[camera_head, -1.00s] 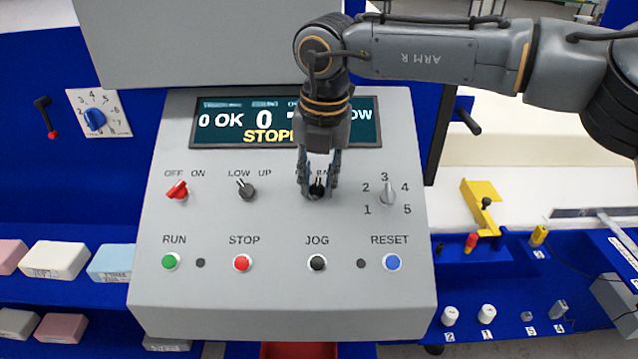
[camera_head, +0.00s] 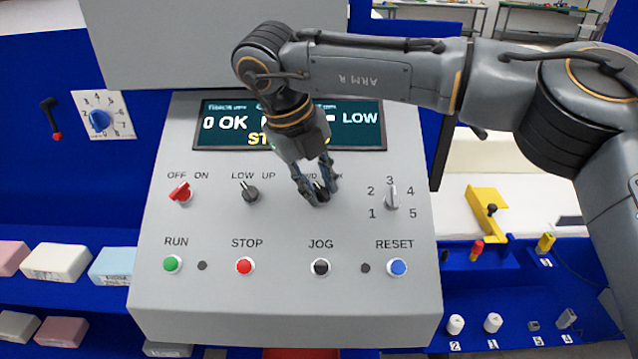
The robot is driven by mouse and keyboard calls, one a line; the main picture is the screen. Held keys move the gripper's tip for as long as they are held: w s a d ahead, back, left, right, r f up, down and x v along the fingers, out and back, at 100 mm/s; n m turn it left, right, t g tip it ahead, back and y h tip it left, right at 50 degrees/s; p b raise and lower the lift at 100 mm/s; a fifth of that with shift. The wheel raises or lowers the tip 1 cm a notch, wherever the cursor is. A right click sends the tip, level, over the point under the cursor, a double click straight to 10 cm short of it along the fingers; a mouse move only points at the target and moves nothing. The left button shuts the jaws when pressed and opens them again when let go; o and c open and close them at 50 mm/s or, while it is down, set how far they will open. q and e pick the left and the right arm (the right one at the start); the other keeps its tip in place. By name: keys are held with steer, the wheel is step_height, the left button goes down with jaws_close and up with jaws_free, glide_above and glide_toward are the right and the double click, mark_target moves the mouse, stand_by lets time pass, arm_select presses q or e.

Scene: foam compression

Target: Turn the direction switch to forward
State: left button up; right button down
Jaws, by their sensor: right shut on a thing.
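The direction switch (camera_head: 320,196) is a black knob on the sloped grey control panel, between the LOW/UP switch and the numbered dial. My right gripper (camera_head: 319,194) comes down on it from the upper left and is shut on it, with the fingers tilted. The fingers partly hide the knob and the label above it, so I cannot read which way the knob points. My left gripper is not in view.
The red OFF/ON switch (camera_head: 180,192), LOW/UP switch (camera_head: 250,192) and numbered dial (camera_head: 391,198) flank it. Below are the RUN (camera_head: 173,264), STOP (camera_head: 244,265), JOG (camera_head: 320,267) and RESET (camera_head: 397,267) buttons. The display (camera_head: 220,123) is partly covered by my arm.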

steer(key=shift+n, duration=0.3)
stand_by(0.4)
steer(key=c, duration=1.4)
jaws_free()
steer(key=shift+c, duration=0.2)
steer(key=v, duration=1.2)
steer(key=shift+a, duration=0.15)
steer(key=shift+f, duration=0.1)
